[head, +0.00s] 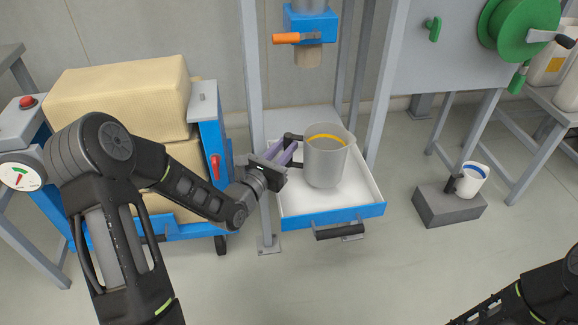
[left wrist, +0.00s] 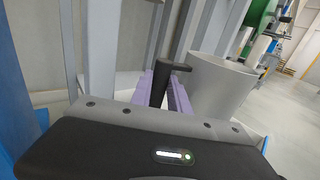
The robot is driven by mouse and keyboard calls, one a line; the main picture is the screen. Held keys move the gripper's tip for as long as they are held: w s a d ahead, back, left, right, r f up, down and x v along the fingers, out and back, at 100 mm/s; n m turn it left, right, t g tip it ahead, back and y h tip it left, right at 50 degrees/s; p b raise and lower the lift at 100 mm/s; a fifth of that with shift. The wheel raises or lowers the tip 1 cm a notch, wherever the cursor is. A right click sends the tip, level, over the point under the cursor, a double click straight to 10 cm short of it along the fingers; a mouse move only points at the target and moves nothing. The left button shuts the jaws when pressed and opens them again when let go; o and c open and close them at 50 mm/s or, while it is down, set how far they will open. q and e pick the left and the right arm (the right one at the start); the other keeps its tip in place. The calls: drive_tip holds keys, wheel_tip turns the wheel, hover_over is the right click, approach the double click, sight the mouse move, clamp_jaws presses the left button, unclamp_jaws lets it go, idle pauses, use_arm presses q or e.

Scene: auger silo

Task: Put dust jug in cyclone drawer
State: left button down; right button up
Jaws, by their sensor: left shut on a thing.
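The dust jug (head: 326,163) is a grey, upright jug with a yellow-orange band inside its rim and a dark handle on its left side. It is over the white floor of the pulled-out cyclone drawer (head: 333,216), which has a blue front and a dark pull. I cannot tell whether its base touches the floor. My left gripper (head: 290,153) comes from the left and is shut on the jug's handle. In the left wrist view, the purple fingers are at the dark handle, beside the jug (left wrist: 222,88). Only part of my right arm shows, at lower right; its gripper is out of view.
A blue valve with an orange lever (head: 290,38) hangs above the drawer between grey frame posts. A blue cart with tan bales (head: 118,85) stands left. The floor in front is clear.

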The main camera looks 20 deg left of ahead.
use_arm(q)
drive_tip(key=shift+f, duration=0.1)
drive_tip(key=shift+f, duration=0.1)
drive_tip(key=shift+f+b, duration=0.9)
drive_tip(key=shift+f, duration=0.9)
drive_tip(key=shift+f, duration=0.1)
drive_tip(key=c, duration=1.3)
unclamp_jaws()
drive_tip(key=shift+f, duration=0.1)
drive_tip(key=shift+o, duration=0.2)
